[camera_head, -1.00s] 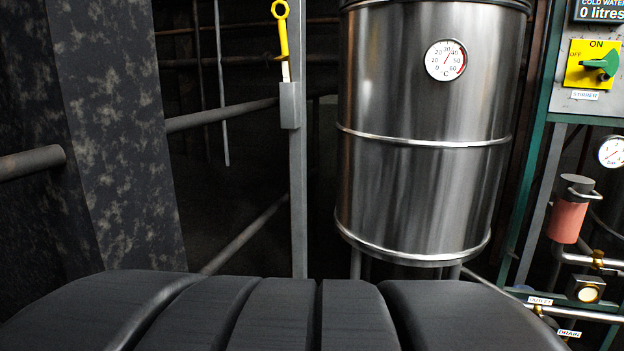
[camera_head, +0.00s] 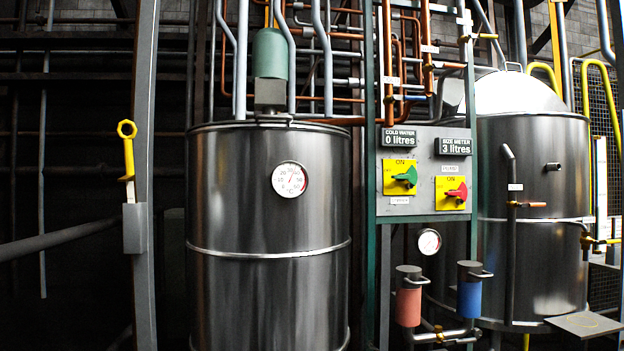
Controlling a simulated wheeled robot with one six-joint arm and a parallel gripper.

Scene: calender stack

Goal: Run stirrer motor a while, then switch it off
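A panel (camera_head: 425,140) to the right of this tank carries a yellow switch plate (camera_head: 400,166) marked ON, with a green rotary handle (camera_head: 407,177). Its small label is blurred now but read as a stirrer label in the earlier frame. The handle looks roughly level; its exact setting is too small to tell. Nothing touches the switch. My gripper is not in view.
A second yellow plate with a red handle (camera_head: 457,193) sits right of the green one. Displays read 0 litres (camera_head: 399,138) and 3 litres (camera_head: 453,147). Red (camera_head: 408,307) and blue (camera_head: 470,299) cylinders are below. A yellow wrench-like tool (camera_head: 127,150) hangs on a left post.

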